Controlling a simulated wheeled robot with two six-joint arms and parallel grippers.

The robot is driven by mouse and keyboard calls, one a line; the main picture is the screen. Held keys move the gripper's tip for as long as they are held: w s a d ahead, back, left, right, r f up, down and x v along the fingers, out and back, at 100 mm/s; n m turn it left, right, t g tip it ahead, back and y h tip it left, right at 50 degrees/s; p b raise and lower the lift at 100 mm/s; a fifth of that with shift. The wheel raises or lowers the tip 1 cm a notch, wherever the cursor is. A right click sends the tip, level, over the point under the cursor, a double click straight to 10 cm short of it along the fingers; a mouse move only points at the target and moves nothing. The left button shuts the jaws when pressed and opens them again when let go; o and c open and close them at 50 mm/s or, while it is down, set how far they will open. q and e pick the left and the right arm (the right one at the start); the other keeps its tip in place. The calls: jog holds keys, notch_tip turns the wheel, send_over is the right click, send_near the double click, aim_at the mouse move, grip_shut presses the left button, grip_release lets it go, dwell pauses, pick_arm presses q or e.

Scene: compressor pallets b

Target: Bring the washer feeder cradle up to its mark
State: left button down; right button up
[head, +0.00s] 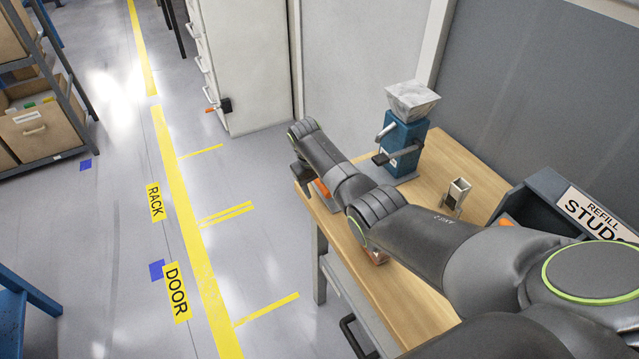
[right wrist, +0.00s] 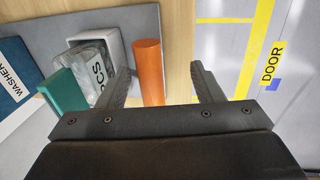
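The washer feeder (head: 404,140) is a blue body with a pale hopper on top, at the back of the wooden table. Its blue side with a "WASHER" label (right wrist: 14,75) shows at the left in the right wrist view. Beside it is a pale open cup (right wrist: 92,43) holding a clear packet with print, and a teal block (right wrist: 62,101). My right gripper (head: 305,182) hangs over the table's left edge. In the right wrist view its fingers (right wrist: 160,85) are apart, with an upright-looking orange cylinder (right wrist: 148,65) between them, nearer the left finger. Whether they touch is unclear. My left gripper is not in view.
A small metal holder (head: 457,192) stands on the wooden table (head: 435,165). A dark "REFILL STUDS" bin (head: 540,190) is at the right. My arm hides much of the tabletop. The grey floor with yellow lines (head: 190,235) lies open to the left.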

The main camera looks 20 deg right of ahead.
jog(key=shift+s+d+f, duration=0.15)
jog(key=shift+f, duration=0.1)
jog(key=shift+r, duration=0.5)
jog(key=a+r+p, duration=0.2)
jog(key=a+r, duration=0.1)
jog(key=r, duration=1.3)
jog(key=shift+a+r, duration=0.2)
jog(key=shift+r, duration=0.1)
jog(key=shift+a+f, duration=0.1)
